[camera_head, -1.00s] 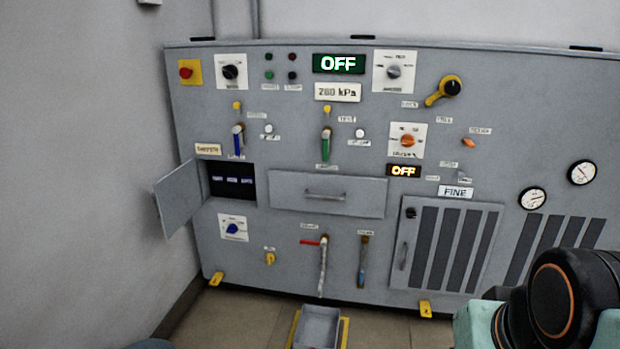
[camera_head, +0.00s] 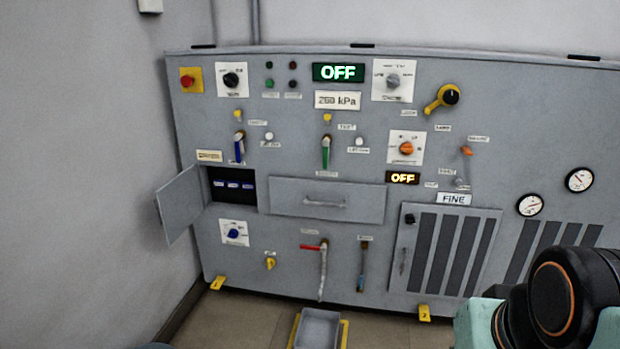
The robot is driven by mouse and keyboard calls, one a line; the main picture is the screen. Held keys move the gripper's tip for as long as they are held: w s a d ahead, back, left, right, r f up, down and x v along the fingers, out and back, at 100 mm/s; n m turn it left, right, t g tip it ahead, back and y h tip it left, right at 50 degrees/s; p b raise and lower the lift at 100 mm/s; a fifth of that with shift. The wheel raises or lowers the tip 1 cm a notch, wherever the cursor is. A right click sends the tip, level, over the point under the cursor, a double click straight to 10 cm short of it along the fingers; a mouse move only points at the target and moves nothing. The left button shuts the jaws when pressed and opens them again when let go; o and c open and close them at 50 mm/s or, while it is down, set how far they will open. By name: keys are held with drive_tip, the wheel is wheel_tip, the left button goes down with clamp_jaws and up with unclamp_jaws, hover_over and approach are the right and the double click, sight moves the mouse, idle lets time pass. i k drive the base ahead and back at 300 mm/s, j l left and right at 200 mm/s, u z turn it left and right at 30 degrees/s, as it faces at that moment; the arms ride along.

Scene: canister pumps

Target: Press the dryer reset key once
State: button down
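A grey flap (camera_head: 178,206) stands swung open to the left of a dark recess (camera_head: 232,200) in the panel. Inside the recess is a row of three small keys or labels (camera_head: 233,186), blue-white; their lettering is too small to read. A cream label (camera_head: 209,156) sits above the recess, its text blurred. I cannot tell for certain which key is the dryer reset. My gripper is out of view; only a teal and black part of my arm shows at the lower right, well away from the recess.
The grey cabinet holds knobs, levers, a closed drawer (camera_head: 327,200), a louvred door (camera_head: 445,249) and two gauges (camera_head: 579,180). A green display (camera_head: 338,72) and a smaller display (camera_head: 402,178) read OFF. A grey tray (camera_head: 319,329) lies on the floor in front. A wall stands at left.

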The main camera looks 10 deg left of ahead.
sight(231, 183)
drive_tip(key=i+j, duration=0.15)
drive_tip(key=j, duration=0.2)
drive_tip(key=i+j, duration=0.15)
drive_tip(key=j, duration=0.15)
drive_tip(key=i+j, duration=0.2)
drive_tip(key=j, duration=0.15)
drive_tip(key=i+j, duration=0.15)
drive_tip(key=j, duration=0.2)
drive_tip(key=i+j+z, duration=0.1)
drive_tip(key=j, duration=0.2)
drive_tip(key=i+j, duration=0.2)
drive_tip(key=j, duration=0.15)
drive_tip(key=i+l, duration=0.1)
drive_tip(key=l, duration=0.15)
drive_tip(key=i+l, duration=0.1)
drive_tip(key=l, duration=0.15)
drive_tip(key=k+j, duration=0.1)
drive_tip(key=j, duration=0.15)
drive_tip(key=k+j, duration=0.1)
drive_tip(key=j, duration=0.15)
